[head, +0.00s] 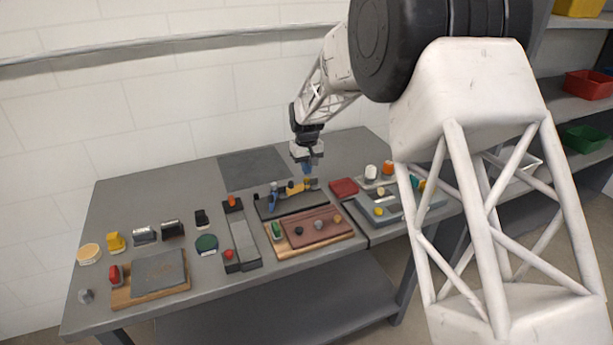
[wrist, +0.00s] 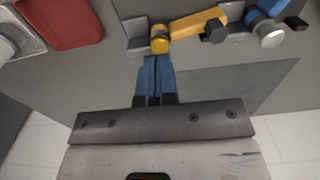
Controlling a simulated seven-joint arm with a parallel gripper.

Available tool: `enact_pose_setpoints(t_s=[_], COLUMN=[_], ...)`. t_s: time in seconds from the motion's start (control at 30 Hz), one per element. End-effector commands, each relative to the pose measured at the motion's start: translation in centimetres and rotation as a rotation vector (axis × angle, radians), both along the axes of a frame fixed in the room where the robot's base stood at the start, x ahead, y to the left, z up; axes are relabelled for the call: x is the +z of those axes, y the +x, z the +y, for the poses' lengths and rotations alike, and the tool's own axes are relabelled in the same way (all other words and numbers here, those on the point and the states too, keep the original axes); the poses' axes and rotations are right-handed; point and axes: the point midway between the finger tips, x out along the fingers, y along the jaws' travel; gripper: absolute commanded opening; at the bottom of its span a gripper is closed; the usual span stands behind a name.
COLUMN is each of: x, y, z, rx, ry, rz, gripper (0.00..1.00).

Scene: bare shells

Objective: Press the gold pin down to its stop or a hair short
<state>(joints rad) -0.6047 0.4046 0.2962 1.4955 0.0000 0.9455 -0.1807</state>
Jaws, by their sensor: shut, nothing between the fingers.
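The gold pin (wrist: 159,40) shows in the wrist view as a short gold cylinder with a round end, beside a grey block. In the head view the gold pin (head: 307,182) is small, at the right end of a dark board. My gripper (wrist: 155,59) is shut and empty, its blue fingers together. Its tips appear right beside the pin in the wrist view; I cannot tell whether they touch it. In the head view my gripper (head: 307,172) points down just above the pin. How deep the pin sits cannot be told.
A yellow-orange bar (wrist: 198,21) and a blue-and-silver knob (wrist: 268,30) stand beside the pin. A dark red block (wrist: 62,22) lies to the left in the wrist view. Other boards with knobs crowd the table's front; the dark mat (head: 254,164) behind is bare.

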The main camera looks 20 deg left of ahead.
Motion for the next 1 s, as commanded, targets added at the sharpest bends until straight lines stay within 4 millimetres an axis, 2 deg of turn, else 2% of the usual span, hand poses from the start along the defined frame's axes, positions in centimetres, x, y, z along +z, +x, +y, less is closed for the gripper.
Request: enact_pose_setpoints(t_s=[0.7,1.0], x=[4.0,4.6], y=[0.0,0.0], z=[0.0,0.0], rx=[0.000,0.000], ry=[0.001,0.000], rz=[-0.001,0.000], gripper=[0.00,0.00])
